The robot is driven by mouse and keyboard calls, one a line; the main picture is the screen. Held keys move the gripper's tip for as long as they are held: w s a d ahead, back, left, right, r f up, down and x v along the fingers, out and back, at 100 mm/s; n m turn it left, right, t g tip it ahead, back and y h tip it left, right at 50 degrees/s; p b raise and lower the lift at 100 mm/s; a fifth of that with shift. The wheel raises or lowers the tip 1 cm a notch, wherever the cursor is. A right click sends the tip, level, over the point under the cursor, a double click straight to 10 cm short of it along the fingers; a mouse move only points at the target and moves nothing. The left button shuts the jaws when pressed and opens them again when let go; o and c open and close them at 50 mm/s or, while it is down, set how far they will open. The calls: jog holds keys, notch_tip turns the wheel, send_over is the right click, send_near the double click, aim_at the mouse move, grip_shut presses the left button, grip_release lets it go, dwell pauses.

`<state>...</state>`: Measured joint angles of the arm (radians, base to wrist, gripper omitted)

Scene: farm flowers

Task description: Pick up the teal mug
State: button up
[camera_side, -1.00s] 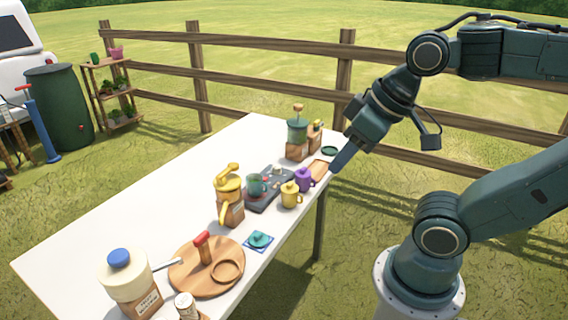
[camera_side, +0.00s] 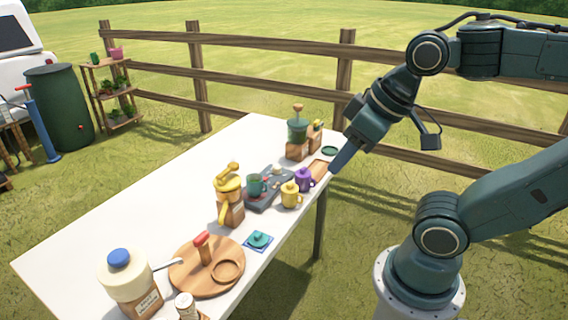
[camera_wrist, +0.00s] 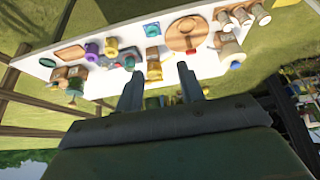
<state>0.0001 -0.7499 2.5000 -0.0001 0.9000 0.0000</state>
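The teal mug (camera_side: 256,186) stands upright on a dark grey tray (camera_side: 262,203) near the middle of the white table. In the wrist view the mug (camera_wrist: 129,63) is small, above the left finger. My gripper (camera_side: 343,158) is in the air by the table's right edge, to the right of the mug and well apart from it. In the wrist view my gripper (camera_wrist: 160,78) has its two fingers spread with nothing between them.
A yellow mug (camera_side: 291,196) and a purple mug (camera_side: 305,180) stand between the tray and the table's right edge. A yellow-topped grinder (camera_side: 230,198) stands left of the teal mug, a green-topped grinder (camera_side: 297,135) behind. A fence (camera_side: 270,90) runs behind the table.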

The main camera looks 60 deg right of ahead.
jog(key=o, duration=0.7)
jog(key=w+d+n+g, duration=0.1)
jog(key=w+d+n, duration=0.25)
jog(key=w, duration=0.65)
jog(key=w+d+n+g, duration=0.2)
jog(key=w+d+n, duration=0.15)
jog(key=w, duration=0.55)
jog(key=w+d+f+n+g, duration=0.2)
jog(key=w+d+f+n, duration=0.4)
jog(key=w+d+f, duration=0.5)
notch_tip(320, 180, down, 4)
jog(key=w, duration=0.2)
jog(key=shift+w+d+n, duration=0.25)
jog(key=shift+w+n, duration=0.1)
jog(key=shift+n, duration=0.05)
